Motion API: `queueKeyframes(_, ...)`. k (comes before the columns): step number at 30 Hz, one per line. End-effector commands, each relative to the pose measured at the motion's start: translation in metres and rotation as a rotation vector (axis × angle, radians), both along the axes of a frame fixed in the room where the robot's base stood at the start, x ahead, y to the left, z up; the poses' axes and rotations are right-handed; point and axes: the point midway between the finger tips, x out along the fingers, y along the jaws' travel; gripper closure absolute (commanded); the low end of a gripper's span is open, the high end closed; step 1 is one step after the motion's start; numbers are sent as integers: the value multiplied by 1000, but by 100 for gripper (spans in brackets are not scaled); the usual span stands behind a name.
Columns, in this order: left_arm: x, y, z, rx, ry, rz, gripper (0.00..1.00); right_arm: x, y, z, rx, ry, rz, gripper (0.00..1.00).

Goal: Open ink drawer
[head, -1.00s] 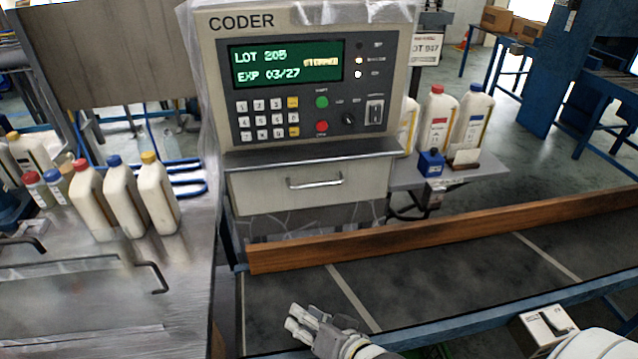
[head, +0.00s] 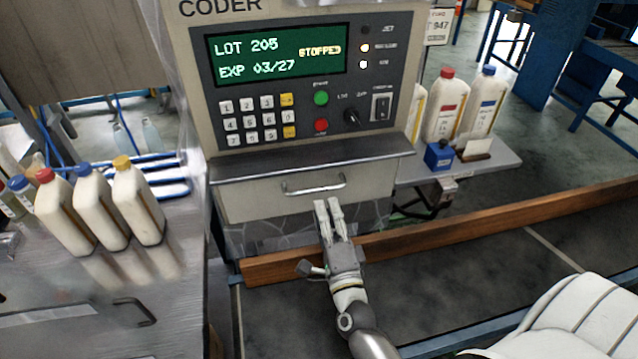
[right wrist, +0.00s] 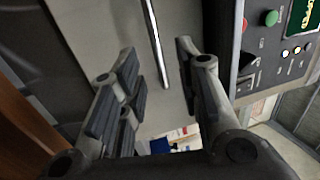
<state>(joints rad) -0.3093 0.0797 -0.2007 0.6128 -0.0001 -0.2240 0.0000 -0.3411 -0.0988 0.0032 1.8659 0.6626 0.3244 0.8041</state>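The ink drawer (head: 250,200) is a pale front with a metal bar handle (head: 313,187), under the grey coder (head: 208,120). The drawer looks shut. My right gripper (head: 328,203) is just below the handle in the head view, its fingers pointing up toward the drawer front. In the right wrist view the fingers (right wrist: 155,68) are apart and nothing is between their pads. The handle (right wrist: 155,45) shows there as a thin bright bar beyond the gap, apart from the fingers. My left gripper is not in view.
A wooden rail (head: 450,229) runs along the dark conveyor (head: 470,270) below the drawer. Several white bottles (head: 100,207) stand on the metal table at left. More bottles (head: 446,110) and a blue box (head: 438,155) stand on a shelf at right.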

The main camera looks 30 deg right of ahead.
Motion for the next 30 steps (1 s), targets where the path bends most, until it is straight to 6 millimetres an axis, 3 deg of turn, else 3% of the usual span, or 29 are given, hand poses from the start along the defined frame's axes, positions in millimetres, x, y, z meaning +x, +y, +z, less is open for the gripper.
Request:
queueKeyframes(1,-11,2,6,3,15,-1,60,11,-3,6,-1,-3,1,69)
queueKeyframes(4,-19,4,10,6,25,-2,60,29,-7,9,-2,-2,1,69)
queueKeyframes(10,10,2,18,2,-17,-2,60,55,-14,13,0,0,2,69)
queueKeyframes(15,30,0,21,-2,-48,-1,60,65,-17,14,-1,1,2,69)
queueKeyframes(23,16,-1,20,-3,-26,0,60,66,-17,13,-1,1,2,69)
queueKeyframes(30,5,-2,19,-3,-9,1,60,66,-17,13,-2,2,2,96)
